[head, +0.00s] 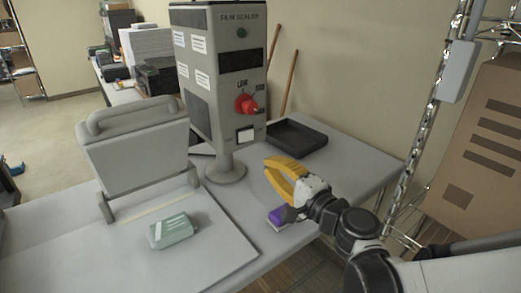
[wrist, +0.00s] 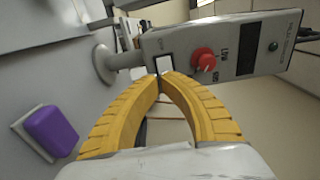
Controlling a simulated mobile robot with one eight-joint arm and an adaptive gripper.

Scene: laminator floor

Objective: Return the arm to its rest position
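My arm reaches in from the lower right of the head view. My gripper (head: 268,163) has yellow fingers and hangs over the right part of the table, in front of the film sealer (head: 222,75). In the wrist view the two fingertips of my gripper (wrist: 160,77) meet, with nothing held between them. The sealer, with its red knob (head: 246,104), also shows beyond the fingertips in the wrist view (wrist: 225,48). A purple block on a pale base (head: 282,215) sits on the table below my gripper. It also shows at the left of the wrist view (wrist: 50,132).
A black tray (head: 297,138) lies right of the sealer. A hinged grey press (head: 140,150) stands raised at left, with a green packet (head: 172,231) on its bed. A wire rack post (head: 425,130) and a cardboard box (head: 485,150) stand at right.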

